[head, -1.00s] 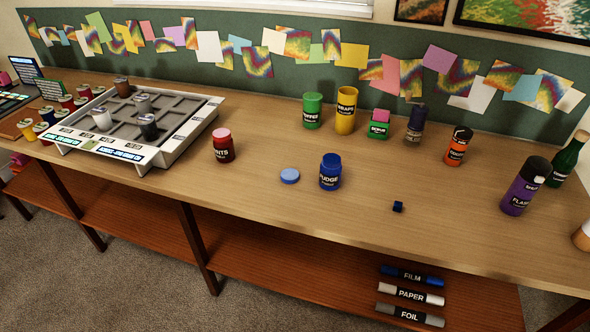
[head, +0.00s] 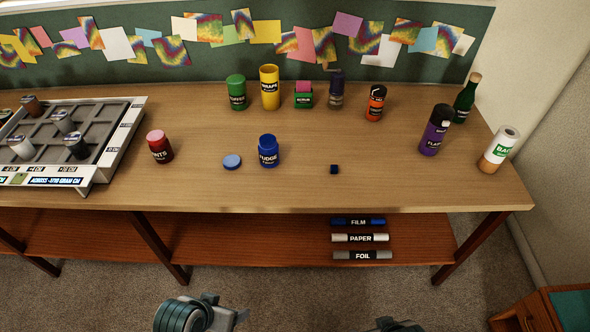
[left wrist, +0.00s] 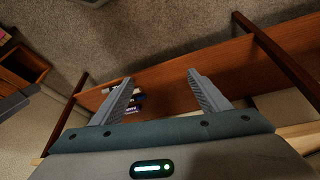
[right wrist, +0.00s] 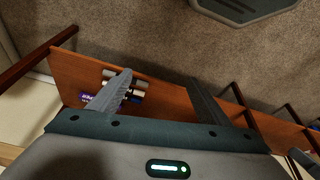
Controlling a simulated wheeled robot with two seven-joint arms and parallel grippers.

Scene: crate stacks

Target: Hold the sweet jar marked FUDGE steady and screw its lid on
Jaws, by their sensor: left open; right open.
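The blue FUDGE jar (head: 268,152) stands upright on the wooden table, near its front edge. A light blue round lid (head: 232,162) lies flat on the table just left of the jar, apart from it. The top of the jar is a darker blue. My left gripper (left wrist: 164,92) is open and empty; in the head view it is at the bottom edge, in front of the table and away from the jar. My right gripper (right wrist: 162,90) is open and empty, and only a bit of it shows at the bottom of the head view.
A red jar (head: 159,146) and a grey tray (head: 112,150) stand left. A small dark cube (head: 334,169) lies right of the jar. Several containers, such as the yellow WRAPS one (head: 269,88), line the back. A purple flask (head: 435,130) stands right. Rolls (head: 359,238) lie on the lower shelf.

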